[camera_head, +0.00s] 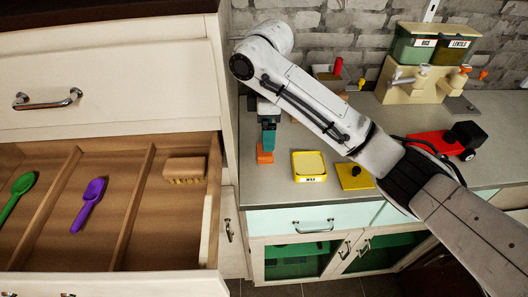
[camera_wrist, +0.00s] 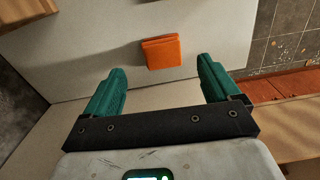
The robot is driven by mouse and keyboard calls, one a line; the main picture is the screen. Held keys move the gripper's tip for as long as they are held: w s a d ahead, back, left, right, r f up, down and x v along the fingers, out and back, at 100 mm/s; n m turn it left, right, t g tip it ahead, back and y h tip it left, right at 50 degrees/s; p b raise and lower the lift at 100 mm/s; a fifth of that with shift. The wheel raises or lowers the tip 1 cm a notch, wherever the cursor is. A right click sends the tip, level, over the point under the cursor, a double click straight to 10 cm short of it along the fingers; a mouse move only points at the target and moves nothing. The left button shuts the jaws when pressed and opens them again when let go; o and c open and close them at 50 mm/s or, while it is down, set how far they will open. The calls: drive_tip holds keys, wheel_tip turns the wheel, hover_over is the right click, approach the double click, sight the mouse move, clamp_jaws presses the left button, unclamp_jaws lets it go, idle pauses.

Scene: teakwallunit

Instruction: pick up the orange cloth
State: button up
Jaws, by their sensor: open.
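The orange cloth (camera_wrist: 161,52) is a small folded square on the grey counter in the wrist view. In the head view the orange cloth (camera_head: 264,155) shows just below my gripper (camera_head: 268,138), on the counter's left part. My gripper, with its two green fingers, is open and empty; it also shows in the wrist view (camera_wrist: 162,80). The cloth looks apart from both fingers. How high the fingers are above the counter is hard to tell.
The open drawer (camera_head: 210,215) at left holds a green spoon (camera_head: 22,186), a purple scoop (camera_head: 90,203) and a brush (camera_head: 185,168). A yellow box (camera_head: 309,166), a yellow lidded item (camera_head: 354,176) and a red-black object (camera_head: 440,143) stand to the right. Counter (camera_head: 262,189) in front is clear.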

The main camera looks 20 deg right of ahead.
wheel_tip(320, 180, down, 5)
drive_tip(key=shift+s+a+r+b, duration=0.1)
drive_tip(key=shift+a+r+b, duration=0.05)
drive_tip(key=shift+b, duration=0.5)
drive_tip(key=shift+f, duration=0.9)
drive_tip(key=shift+c, duration=0.3)
drive_tip(key=c, duration=1.1)
